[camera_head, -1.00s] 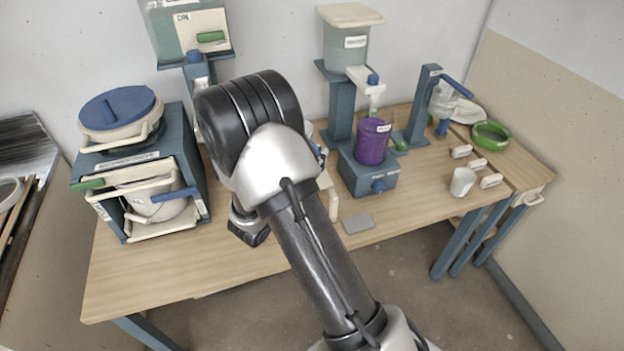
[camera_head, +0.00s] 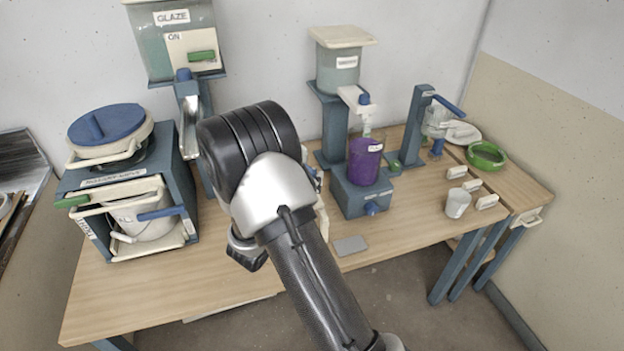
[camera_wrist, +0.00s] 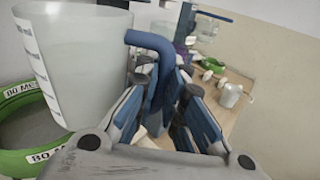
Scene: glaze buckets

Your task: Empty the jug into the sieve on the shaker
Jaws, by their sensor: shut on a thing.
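The jug (camera_wrist: 85,60) is a clear, greyish vessel with a printed white strip and a blue handle (camera_wrist: 150,45), at the upper left of the wrist view. My gripper (camera_wrist: 172,110) is shut on the blue handle. The sieve (camera_wrist: 25,158), a green ring marked 80 MESH, shows behind and below the jug; its far side is partly covered by the jug. Whether the jug holds anything, I cannot tell. In the head view my arm hides the gripper, the jug and the sieve. The shaker cannot be made out.
On the table (camera_head: 150,300), a blue-lidded machine (camera_head: 110,130) stands left and a glaze dispenser (camera_head: 175,45) behind. A purple container (camera_head: 363,160) sits on a blue base. A white cup (camera_head: 457,203) and green ring (camera_head: 487,155) stand right. The front table strip is mostly clear.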

